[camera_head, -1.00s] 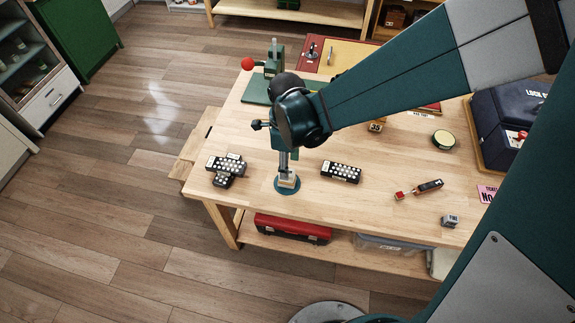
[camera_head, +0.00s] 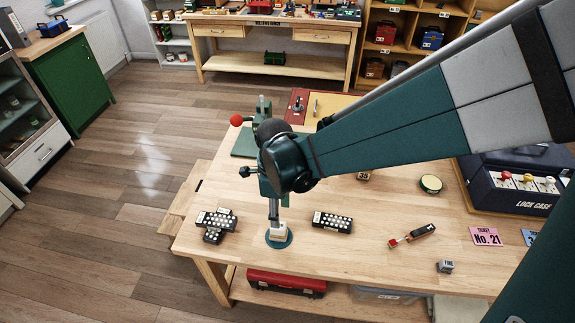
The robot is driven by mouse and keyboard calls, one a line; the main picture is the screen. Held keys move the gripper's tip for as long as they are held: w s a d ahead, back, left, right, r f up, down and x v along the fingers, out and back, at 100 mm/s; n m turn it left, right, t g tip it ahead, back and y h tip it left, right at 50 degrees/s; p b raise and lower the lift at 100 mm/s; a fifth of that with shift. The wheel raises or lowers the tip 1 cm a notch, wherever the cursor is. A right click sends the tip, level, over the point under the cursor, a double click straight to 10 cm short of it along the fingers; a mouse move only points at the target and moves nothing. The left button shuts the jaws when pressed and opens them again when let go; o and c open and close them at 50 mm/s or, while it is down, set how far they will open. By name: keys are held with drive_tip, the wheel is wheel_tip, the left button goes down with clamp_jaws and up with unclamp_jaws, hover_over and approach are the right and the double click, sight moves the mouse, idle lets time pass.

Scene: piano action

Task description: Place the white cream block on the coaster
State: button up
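The white cream block (camera_head: 280,230) is small and pale. It stands on the round teal coaster (camera_head: 287,241) near the front edge of the workbench. The coaster's rim shows around the block's base. My gripper (camera_head: 274,216) points down from the end of my arm, directly over the block. Its grey fingers look narrow and end at or just above the block's top. The fingers are too small to tell whether they are apart, or whether they touch the block.
Dark dotted blocks (camera_head: 332,222) lie right of the coaster, and a similar cluster (camera_head: 215,223) lies left. A red-tipped tool (camera_head: 412,235) and a small grey block (camera_head: 445,266) lie farther right. A green press (camera_head: 247,143) stands behind. The blue lock case (camera_head: 515,180) is at right.

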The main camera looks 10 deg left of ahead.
idle(0.3)
drive_tip(key=shift+w+d+r, duration=0.1)
drive_tip(key=shift+d+r, duration=0.3)
drive_tip(key=shift+d, duration=0.05)
drive_tip(key=d+r+n+t+y, duration=0.1)
drive_tip(key=d+r+n+t, duration=0.1)
drive_tip(key=d+r+n, duration=0.35)
drive_tip(key=d+r+n+t, duration=0.1)
drive_tip(key=d+r+n, duration=0.2)
drive_tip(key=d+r, duration=0.55)
drive_tip(key=s+d+r+n+t, duration=0.1)
drive_tip(key=s+d+n, duration=0.1)
drive_tip(key=d, duration=0.4)
drive_tip(key=s+d+r+n+t, duration=0.1)
drive_tip(key=s+d+n, duration=0.2)
drive_tip(key=d, duration=0.3)
drive_tip(key=s+d+r+n+t+h, duration=0.1)
drive_tip(key=s+d+r+n+t, duration=0.1)
drive_tip(key=d, duration=0.5)
drive_tip(key=shift+s+n, duration=0.45)
drive_tip(key=shift+n, duration=0.8)
drive_tip(key=shift+r, duration=0.1)
